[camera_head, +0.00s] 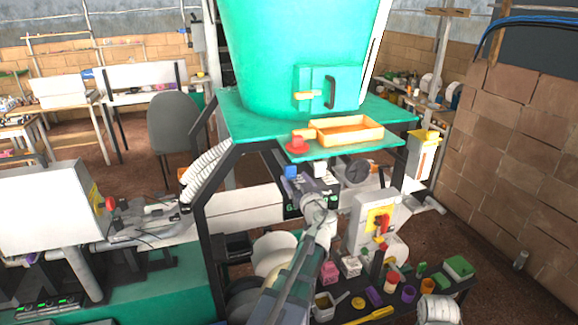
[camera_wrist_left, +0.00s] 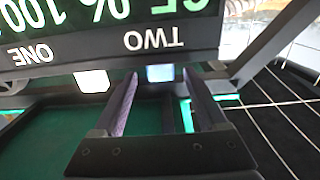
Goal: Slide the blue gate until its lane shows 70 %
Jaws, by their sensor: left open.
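The blue gate shows as a small blue block (camera_head: 291,171) beside a white block (camera_head: 320,169), under the green tabletop in the head view. In the left wrist view, the pale blue block (camera_wrist_left: 160,73) is under the upside-down label TWO, and the white block (camera_wrist_left: 93,81) is under ONE. My left gripper (camera_wrist_left: 159,80) is open, its fingers on either side of the blue block in that view; contact is unclear. The dark display (camera_wrist_left: 110,35) has green upside-down figures, cut off; 100 is legible near ONE. My right gripper is not in view.
Above stands a green hopper (camera_head: 295,50) on a green tabletop (camera_head: 240,118) with an orange tray (camera_head: 345,131). A grey box with a red switch (camera_head: 383,222) is to the right. Small colourful items crowd the low bench at the front right.

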